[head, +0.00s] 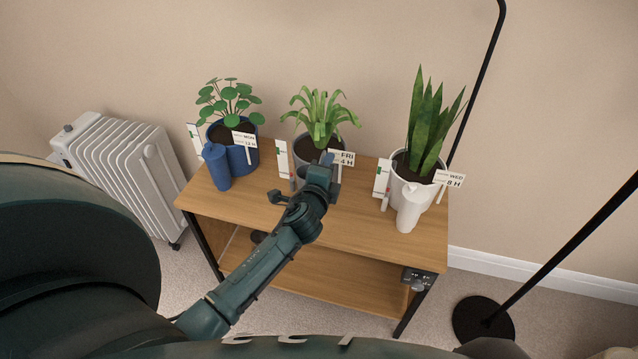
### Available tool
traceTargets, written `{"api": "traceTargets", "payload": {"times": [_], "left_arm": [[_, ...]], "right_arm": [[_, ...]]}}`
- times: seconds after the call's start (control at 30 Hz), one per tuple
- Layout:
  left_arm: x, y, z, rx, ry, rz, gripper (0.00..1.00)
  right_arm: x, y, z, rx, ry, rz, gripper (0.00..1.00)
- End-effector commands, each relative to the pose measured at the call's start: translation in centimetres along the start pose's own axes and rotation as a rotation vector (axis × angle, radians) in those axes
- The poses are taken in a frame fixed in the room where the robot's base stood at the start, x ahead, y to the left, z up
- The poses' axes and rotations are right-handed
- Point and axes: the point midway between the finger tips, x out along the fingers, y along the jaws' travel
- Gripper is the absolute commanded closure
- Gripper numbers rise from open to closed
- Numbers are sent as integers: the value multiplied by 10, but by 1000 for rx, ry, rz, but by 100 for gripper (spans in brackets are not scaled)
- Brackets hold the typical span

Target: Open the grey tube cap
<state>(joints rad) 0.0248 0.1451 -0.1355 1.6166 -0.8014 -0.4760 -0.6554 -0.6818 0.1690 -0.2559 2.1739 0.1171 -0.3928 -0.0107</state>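The grey pot (303,152) with a leafy green plant stands in the middle of the wooden table, with a tag reading FRI 4 H at its right. Its tube and cap are mostly or wholly hidden behind my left gripper (322,174), so I cannot tell whether the cap is open. My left arm reaches in from the lower left, and the gripper is in front of the grey pot. The view does not show clearly whether its fingers are open or touch anything. My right gripper is not in view.
A blue pot (251,155) with a blue tube (216,167) stands left; a white pot (398,184) with a white tube (411,208) stands right. The table (350,222) is bare in front. A radiator (125,160) and a lamp base (482,322) flank it.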

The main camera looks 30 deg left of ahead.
Motion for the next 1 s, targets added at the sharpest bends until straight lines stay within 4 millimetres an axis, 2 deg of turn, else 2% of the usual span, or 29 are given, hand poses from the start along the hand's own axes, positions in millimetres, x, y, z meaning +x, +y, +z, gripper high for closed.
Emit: {"api": "traceTargets", "payload": {"times": [0.03,0.2,0.4,0.6,1.0], "left_arm": [[-14,0,0,0,2,2,61],[-52,0,0,0,2,2,61],[-82,0,0,0,0,1,61],[-92,0,0,-1,0,1,61],[-92,0,0,-1,0,0,61]], "right_arm": [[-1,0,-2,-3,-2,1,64],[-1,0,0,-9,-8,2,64],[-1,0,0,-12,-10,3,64],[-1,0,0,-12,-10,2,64],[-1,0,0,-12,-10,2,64]]}}
